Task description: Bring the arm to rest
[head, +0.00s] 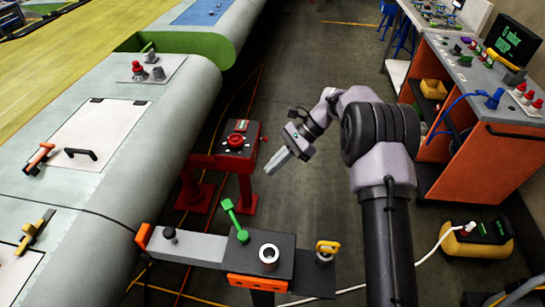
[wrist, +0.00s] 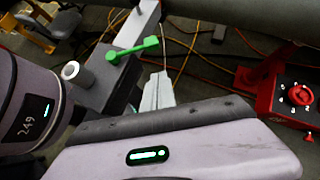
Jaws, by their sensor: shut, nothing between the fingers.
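My gripper (head: 276,162) is shut and empty in the head view, held in the air over the open floor, right of the red stand. Its closed fingers also show in the wrist view (wrist: 158,92), pointing away from the camera, with no thing between them. My arm is bent at the elbow, and its forearm reaches to the left in the head view.
A red stand with a dial (head: 237,142) is left of my gripper. A grey fixture with a green lever (head: 234,218) stands below it. The wing (head: 150,125) fills the left. An orange cart (head: 475,150) and yellow power box (head: 478,240) are at right.

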